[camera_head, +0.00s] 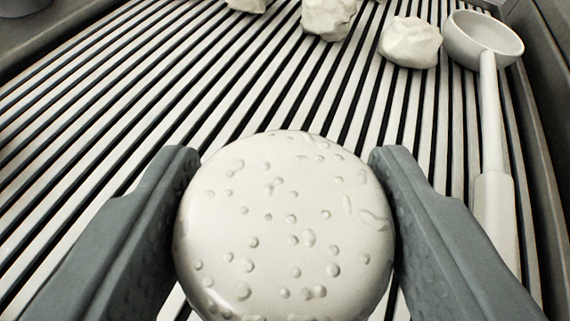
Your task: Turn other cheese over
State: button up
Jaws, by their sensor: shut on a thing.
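A round, pale cheese (285,235) with a pitted face is between the two grey fingers of my gripper (284,190). The fingers press on its left and right sides, and its flat pitted face is turned toward the camera. Its lower edge runs out of the picture, and I cannot tell how far it is above the slats. Its far side is hidden. No second round cheese shows in this view.
A slatted rack (130,110) fills the surface. Pale lumps lie at the back, one at the top middle (329,17) and one farther right (410,42). A white ladle (493,140) lies along the right edge. The left slats are clear.

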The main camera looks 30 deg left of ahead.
jog(key=shift+s+n+t+h, duration=0.1)
jog(key=shift+n+t+h, duration=0.6)
jog(key=shift+n, duration=0.6)
jog(key=shift+a+f+n, duration=0.1)
jog(key=shift+n, duration=0.4)
jog(key=shift+n+t+h, duration=0.5)
jog(key=shift+n+t, duration=0.2)
jog(key=shift+n, duration=0.1)
